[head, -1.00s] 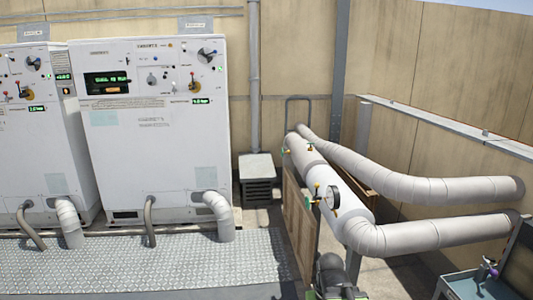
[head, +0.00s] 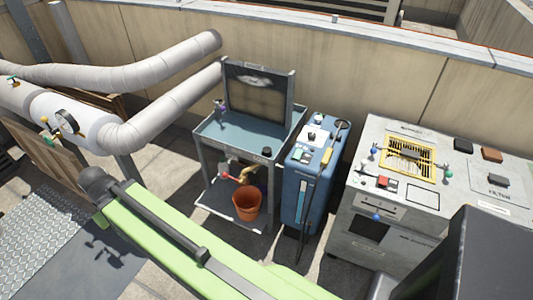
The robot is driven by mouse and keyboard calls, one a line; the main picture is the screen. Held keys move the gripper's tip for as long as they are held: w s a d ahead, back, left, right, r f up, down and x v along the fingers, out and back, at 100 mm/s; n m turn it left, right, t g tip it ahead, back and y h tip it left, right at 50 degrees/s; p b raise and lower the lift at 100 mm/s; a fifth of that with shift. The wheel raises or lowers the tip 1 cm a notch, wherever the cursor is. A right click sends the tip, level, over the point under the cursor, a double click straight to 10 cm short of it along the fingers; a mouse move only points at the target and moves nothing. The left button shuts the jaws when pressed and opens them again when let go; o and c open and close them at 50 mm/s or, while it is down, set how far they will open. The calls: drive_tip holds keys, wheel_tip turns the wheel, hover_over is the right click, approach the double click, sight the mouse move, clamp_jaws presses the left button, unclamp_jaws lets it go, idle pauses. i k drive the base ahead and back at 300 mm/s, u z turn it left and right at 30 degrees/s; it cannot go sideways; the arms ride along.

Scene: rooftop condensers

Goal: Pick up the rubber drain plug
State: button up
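A small dark round piece (head: 267,152) sits on the right front part of the blue-grey basin top of a metal wash stand (head: 222,130). It may be the rubber drain plug, but it is too small to be sure. My green arm crosses the lower part of the head view, well in front of the stand. No gripper fingers show, so I cannot see whether my gripper is open or shut.
An orange bucket (head: 246,203) stands on the stand's lower shelf. A blue unit (head: 310,170) stands right of it, then a grey cabinet (head: 375,215) with dark and brown blocks on top. Thick pipes (head: 165,110) run at the left.

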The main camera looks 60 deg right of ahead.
sight(266, 151)
drive_tip(key=k, duration=1.1)
drive_tip(key=z, duration=0.25)
drive_tip(key=i, duration=0.95)
drive_tip(key=z, duration=0.95)
drive_tip(key=i, duration=0.8)
drive_tip(key=z, duration=0.3)
drive_tip(key=k, duration=1.1)
drive_tip(key=u, duration=1.1)
drive_tip(key=i, duration=1.8)
drive_tip(key=z, duration=0.55)
